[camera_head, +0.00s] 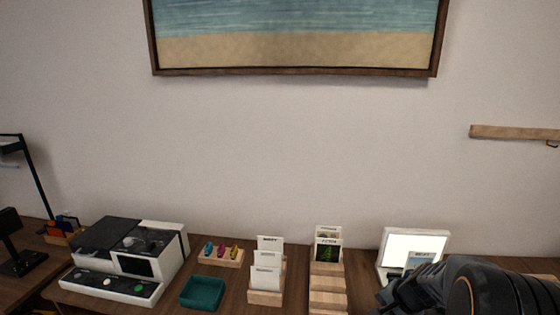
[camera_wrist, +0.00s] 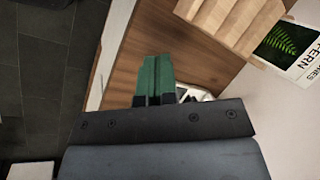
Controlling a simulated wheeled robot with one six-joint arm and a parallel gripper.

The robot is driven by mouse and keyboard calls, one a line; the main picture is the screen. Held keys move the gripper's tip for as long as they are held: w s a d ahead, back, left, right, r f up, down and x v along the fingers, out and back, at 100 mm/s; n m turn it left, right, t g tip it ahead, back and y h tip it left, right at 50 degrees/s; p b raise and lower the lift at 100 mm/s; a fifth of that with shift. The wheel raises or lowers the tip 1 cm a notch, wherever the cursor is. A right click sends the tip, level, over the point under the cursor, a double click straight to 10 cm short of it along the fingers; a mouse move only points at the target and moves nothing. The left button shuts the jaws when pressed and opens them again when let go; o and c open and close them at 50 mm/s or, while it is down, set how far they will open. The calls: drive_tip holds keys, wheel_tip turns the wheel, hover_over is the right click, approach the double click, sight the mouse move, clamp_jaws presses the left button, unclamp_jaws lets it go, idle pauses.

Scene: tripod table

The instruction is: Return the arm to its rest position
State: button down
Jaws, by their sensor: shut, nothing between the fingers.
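My gripper (camera_wrist: 157,60) shows in the wrist view with its green fingers pressed together and nothing between them. It is over the wooden table top (camera_wrist: 150,25), beside a stepped wooden rack (camera_wrist: 232,18). In the head view my dark arm fills the lower right corner, in front of a white lit panel (camera_head: 414,243). The fingers cannot be made out there.
A card marked FERN (camera_wrist: 287,44) stands in the rack. The head view shows a card holder (camera_head: 265,297), a teal tray (camera_head: 203,292), a small rack of coloured pieces (camera_head: 222,257), a white and black machine (camera_head: 150,262) and a black lamp (camera_head: 37,175). Dark tiled floor (camera_wrist: 40,70) lies beside the table.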

drive_tip(key=s+a+r+n+t+h, duration=0.1)
drive_tip(key=s+a+r+n+h, duration=0.2)
drive_tip(key=s+a+r+n, duration=0.7)
wheel_tip(320, 180, up, 2)
drive_tip(key=shift+s+a+r+n+h, duration=0.2)
drive_tip(key=shift+s+a+n+h, duration=0.3)
drive_tip(key=shift+s, duration=0.55)
drive_tip(key=shift+d, duration=0.2)
drive_tip(key=shift+d, duration=0.1)
